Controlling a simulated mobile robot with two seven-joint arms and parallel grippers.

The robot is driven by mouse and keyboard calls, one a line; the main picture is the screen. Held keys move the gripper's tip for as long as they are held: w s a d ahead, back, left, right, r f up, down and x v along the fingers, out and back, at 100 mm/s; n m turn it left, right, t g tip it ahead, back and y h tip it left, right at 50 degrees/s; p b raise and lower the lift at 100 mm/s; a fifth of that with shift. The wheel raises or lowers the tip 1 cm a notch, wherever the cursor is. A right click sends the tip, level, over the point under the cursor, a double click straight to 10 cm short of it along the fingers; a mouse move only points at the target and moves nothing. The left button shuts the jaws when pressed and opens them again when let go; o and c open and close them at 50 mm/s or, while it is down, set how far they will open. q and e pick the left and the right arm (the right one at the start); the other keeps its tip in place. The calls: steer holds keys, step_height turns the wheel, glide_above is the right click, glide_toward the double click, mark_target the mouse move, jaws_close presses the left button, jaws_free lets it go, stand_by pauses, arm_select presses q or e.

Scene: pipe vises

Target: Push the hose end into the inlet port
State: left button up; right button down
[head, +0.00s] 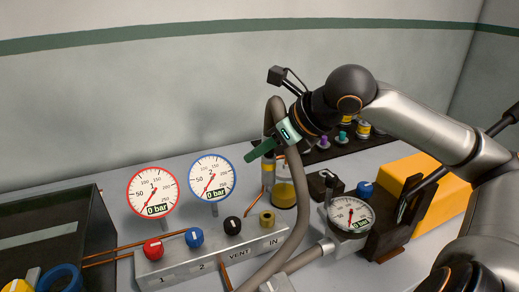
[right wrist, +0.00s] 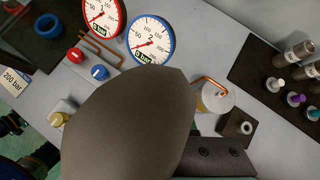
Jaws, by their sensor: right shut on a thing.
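My right gripper (head: 262,150) is shut on the grey-brown hose (head: 301,190), above and behind the grey manifold block (head: 210,257). The hose arches over the gripper and runs down past the block's right end. In the right wrist view the hose (right wrist: 130,122) fills the middle, close to the camera. I cannot clearly make out its free end. The inlet port (head: 267,218) is a brass-coloured ring above the "IN" label; the hose is apart from it in the head view. In the right wrist view the hose seems to hide it. My left gripper is not in view.
Two gauges, red-rimmed (head: 152,193) and blue-rimmed (head: 212,177), stand behind the block. A yellow-filled jar (head: 283,194) stands behind the port. A third gauge (head: 351,214) and a yellow box (head: 424,184) are at right. A dark tray (head: 60,232) is at left.

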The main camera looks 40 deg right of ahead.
arm_select(q)
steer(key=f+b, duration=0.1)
steer(key=b, duration=0.1)
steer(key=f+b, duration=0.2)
steer(key=b, duration=0.1)
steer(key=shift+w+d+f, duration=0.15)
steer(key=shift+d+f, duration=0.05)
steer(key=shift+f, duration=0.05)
arm_select(e)
step_height(320, 180, down, 6)
steer(key=shift+r, duration=0.15)
stand_by(0.6)
arm_select(q)
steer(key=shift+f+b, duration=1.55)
steer(key=shift+b, duration=0.1)
arm_select(e)
steer(key=shift+f, duration=1.65)
steer(key=c, duration=0.7)
jaws_free()
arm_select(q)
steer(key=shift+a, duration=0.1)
